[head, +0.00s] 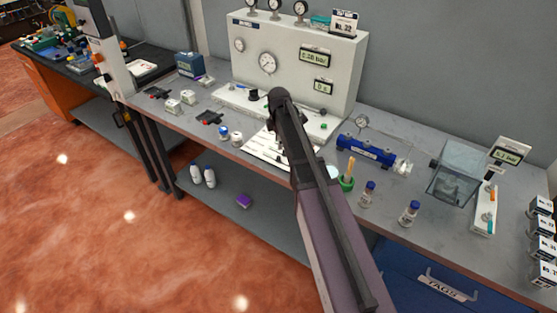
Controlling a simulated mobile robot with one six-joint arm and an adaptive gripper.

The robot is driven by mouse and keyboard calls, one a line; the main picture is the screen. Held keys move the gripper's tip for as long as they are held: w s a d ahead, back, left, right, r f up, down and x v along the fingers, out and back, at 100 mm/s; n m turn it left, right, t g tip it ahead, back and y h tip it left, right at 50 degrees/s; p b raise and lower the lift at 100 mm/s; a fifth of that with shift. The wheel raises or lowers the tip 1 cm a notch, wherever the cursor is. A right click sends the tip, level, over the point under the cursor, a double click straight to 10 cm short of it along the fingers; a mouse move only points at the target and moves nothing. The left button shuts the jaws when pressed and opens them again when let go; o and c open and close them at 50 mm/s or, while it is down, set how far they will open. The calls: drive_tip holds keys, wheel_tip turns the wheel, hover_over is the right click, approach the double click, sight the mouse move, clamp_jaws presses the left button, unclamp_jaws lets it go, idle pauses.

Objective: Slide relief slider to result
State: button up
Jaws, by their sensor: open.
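The big white pressure console (300,65) stands at the back of the bench, with dials and displays on its front. A white panel with dark slots (262,154) lies at the front of its base, partly hidden by my arm. I cannot make out a relief slider or a result mark on either one. My gripper (272,124) is at the dark end of my arm, over the console's base and the panel. Its fingers are small and dark here; it looks open, with nothing seen held. Whether it touches anything is hidden.
A blue cylinder device (366,151), a green cup (346,183) and two blue-capped vials (409,214) stand right of my arm. Further right are a clear box (458,170) and a white plate with orange parts (485,208).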

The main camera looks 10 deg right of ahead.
sight(279, 157)
drive_tip(key=shift+f+b, duration=3.4)
drive_tip(key=shift+f, duration=0.25)
clamp_jaws()
